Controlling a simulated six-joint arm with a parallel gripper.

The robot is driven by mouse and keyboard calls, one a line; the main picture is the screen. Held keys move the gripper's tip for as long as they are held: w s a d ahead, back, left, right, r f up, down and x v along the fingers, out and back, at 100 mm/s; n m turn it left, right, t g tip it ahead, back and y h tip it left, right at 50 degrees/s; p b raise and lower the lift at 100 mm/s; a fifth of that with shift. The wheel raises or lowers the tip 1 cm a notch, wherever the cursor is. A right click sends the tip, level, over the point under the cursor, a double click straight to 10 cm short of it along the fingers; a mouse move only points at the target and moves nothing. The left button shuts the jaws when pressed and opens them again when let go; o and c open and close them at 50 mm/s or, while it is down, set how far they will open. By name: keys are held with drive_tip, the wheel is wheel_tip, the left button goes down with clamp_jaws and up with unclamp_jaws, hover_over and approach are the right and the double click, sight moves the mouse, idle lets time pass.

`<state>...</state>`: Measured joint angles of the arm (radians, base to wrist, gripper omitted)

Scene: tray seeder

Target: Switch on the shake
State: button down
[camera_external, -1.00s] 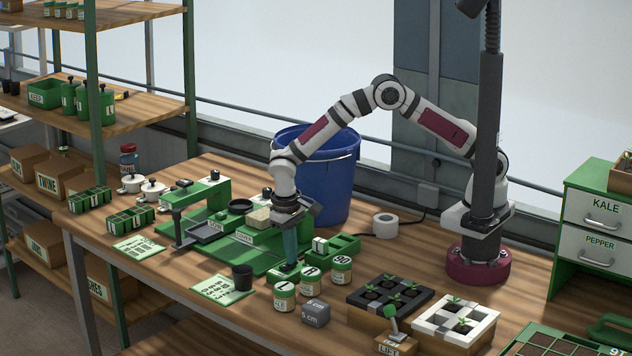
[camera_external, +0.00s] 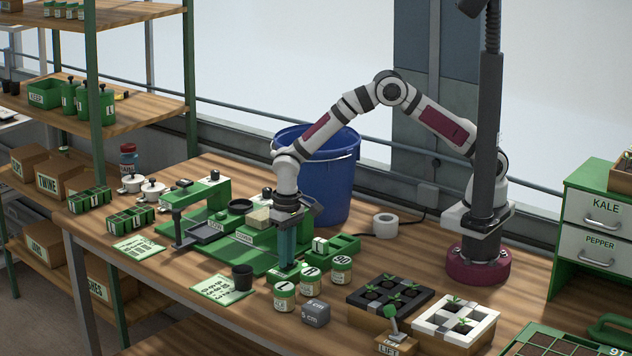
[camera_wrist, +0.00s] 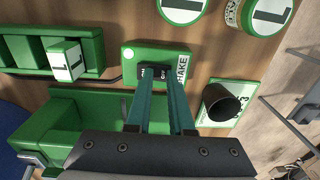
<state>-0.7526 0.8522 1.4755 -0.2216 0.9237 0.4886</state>
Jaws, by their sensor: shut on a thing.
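The shake switch box (camera_wrist: 172,55) is a small green block with a label ending in "AKE" in the wrist view, lying flat on the bench. A black rocker switch (camera_wrist: 154,72) with small white lettering is on it. My gripper (camera_wrist: 157,78) points down with its two teal fingers at the sides of the rocker, shut on it. The fingertips partly cover the rocker, so which way it is tipped cannot be told. In the external view my gripper (camera_external: 288,263) is low over the bench in front of the green seeder (camera_external: 240,250) and largely hides the switch box.
Several lidded jars (camera_external: 284,297) stand close in front of the gripper. A black cup (camera_external: 242,277) is to its left, a green divided tray (camera_external: 335,246) to its right. A blue bucket (camera_external: 330,180) stands behind. Seedling trays (camera_external: 455,320) are at the front right.

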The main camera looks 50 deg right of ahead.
drive_tip(key=shift+s+d+f, duration=0.1)
drive_tip(key=shift+s+f, duration=0.15)
drive_tip(key=shift+s, duration=0.05)
wheel_tip(320, 180, up, 15)
drive_tip(key=shift+w+f, duration=0.2)
drive_tip(key=shift+w, duration=0.1)
drive_tip(key=s+d+r+m, duration=0.2)
drive_tip(key=s+d+r, duration=0.2)
drive_tip(key=d, duration=0.6)
drive_tip(key=s+d+r+m, duration=0.1)
drive_tip(key=s+d+r, duration=0.2)
drive_tip(key=d, duration=0.8)
drive_tip(key=s+d+f+m, duration=0.1)
drive_tip(key=s+d, duration=0.3)
drive_tip(key=s, duration=0.3)
drive_tip(key=s+d+f+m+y, duration=0.1)
drive_tip(key=s+d+f, duration=0.1)
drive_tip(key=s+d, duration=0.2)
drive_tip(key=s, duration=0.3)
drive_tip(key=shift+s+f+m, duration=0.15)
drive_tip(key=shift+s+m, duration=0.15)
